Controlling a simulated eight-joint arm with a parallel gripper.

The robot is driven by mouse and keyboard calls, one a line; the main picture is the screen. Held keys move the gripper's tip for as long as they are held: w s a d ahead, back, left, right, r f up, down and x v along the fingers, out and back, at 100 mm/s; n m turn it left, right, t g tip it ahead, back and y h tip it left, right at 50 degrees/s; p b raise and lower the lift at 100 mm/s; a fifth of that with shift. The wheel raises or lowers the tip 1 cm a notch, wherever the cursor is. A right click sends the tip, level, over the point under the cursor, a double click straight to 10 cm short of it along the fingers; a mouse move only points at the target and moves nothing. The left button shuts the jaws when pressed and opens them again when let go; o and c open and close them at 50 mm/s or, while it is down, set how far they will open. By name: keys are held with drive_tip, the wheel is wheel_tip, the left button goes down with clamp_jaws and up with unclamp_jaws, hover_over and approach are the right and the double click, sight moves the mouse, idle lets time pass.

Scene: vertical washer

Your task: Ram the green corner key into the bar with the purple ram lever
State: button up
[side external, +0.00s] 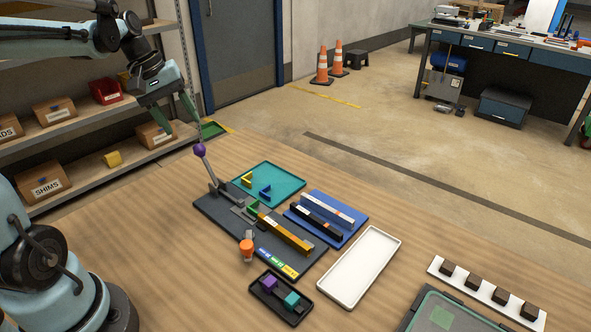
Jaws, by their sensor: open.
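The ram lever has a purple knob (200,149) on a grey handle that leans up from the left end of a dark fixture (212,208). The green corner key (253,208) sits on the fixture between the lever's base and the near end of a golden bar (285,235). I cannot tell whether the key touches the bar or is partly in it. The bar lies along the fixture. My gripper (182,122) is open and empty, its fingers pointing down, above and slightly left of the purple knob. It appears apart from the knob.
A teal tray (288,178) holds yellow and blue corner keys behind the fixture. A blue tray (348,213) holds white and black bars. An orange-topped item (247,247) stands at the fixture's front. An empty white tray (352,280) and a small black tray (300,313) with two blocks lie nearby.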

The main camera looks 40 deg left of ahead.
sight(198, 149)
drive_tip(key=x, duration=1.2)
clamp_jaws()
idle(0.3)
